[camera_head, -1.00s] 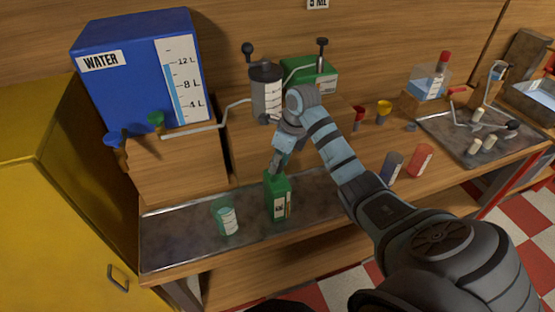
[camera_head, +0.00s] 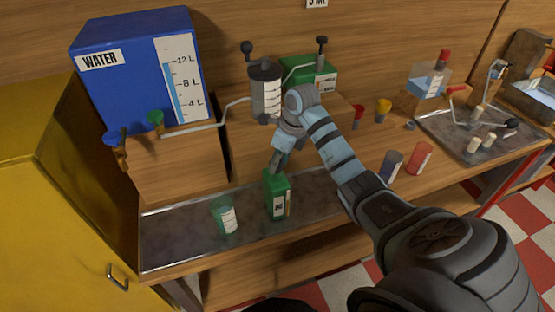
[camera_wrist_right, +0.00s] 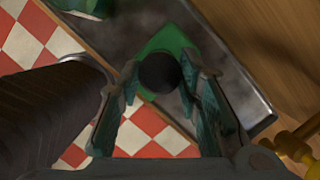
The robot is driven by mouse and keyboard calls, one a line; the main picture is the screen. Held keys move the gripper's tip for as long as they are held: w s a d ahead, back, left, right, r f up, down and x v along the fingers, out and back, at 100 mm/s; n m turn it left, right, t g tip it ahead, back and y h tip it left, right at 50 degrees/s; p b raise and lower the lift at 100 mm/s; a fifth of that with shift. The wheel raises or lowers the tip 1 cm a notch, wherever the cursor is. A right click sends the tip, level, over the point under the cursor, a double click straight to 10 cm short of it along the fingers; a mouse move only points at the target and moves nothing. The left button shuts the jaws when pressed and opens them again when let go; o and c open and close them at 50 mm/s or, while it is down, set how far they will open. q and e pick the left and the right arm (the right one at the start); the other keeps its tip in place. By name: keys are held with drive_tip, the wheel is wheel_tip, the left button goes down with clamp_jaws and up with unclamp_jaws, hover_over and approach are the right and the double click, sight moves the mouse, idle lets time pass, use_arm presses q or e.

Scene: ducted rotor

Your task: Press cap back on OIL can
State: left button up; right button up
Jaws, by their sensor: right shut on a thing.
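The green oil can (camera_head: 269,207) stands upright on the grey metal tray at the front of the bench. Its green top also shows in the right wrist view (camera_wrist_right: 172,40). My right gripper (camera_head: 275,171) points down onto the top of the can. In the right wrist view a round black cap (camera_wrist_right: 160,73) sits between the two fingertips, and the gripper (camera_wrist_right: 160,85) is shut on it. The cap lines up over the can's top; whether it is fully seated cannot be told. In the head view the fingers hide the cap. My left gripper is not in view.
A blue water tank (camera_head: 125,65) on a wooden block is behind left. Blue and red cylinders (camera_head: 418,158) stand to the right. The tray's left end is clear.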

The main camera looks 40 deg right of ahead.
drive_tip(key=o, duration=1.3)
drive_tip(key=shift+r, duration=0.1)
wheel_tip(320, 180, up, 2)
drive_tip(key=shift+r+p, duration=0.2)
drive_tip(key=shift+p, duration=0.9)
wheel_tip(320, 180, up, 2)
drive_tip(key=shift+p, duration=0.3)
drive_tip(key=shift+r, duration=1.25)
drive_tip(key=shift+c, duration=0.4)
